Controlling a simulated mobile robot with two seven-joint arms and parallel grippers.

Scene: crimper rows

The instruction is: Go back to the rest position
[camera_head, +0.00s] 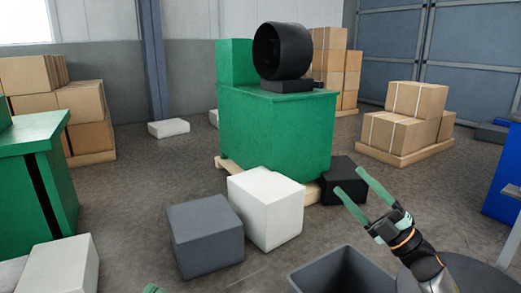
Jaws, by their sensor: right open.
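My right gripper (349,181) shows at the lower right, with its two green fingers spread apart and nothing between them. Its dark arm comes in from the bottom right corner. The fingers are raised in front of a black box beside the green machine. Of my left gripper (153,289) only a small green tip shows at the bottom edge; the rest is out of the picture, so its opening cannot be made out.
A green machine (275,135) with a black drum (282,50) stands in the middle. A white box (266,208), a grey box (206,235) and a black box (345,179) lie before it. A grey open bin (342,272) is below my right gripper. Cartons (405,118) stand behind.

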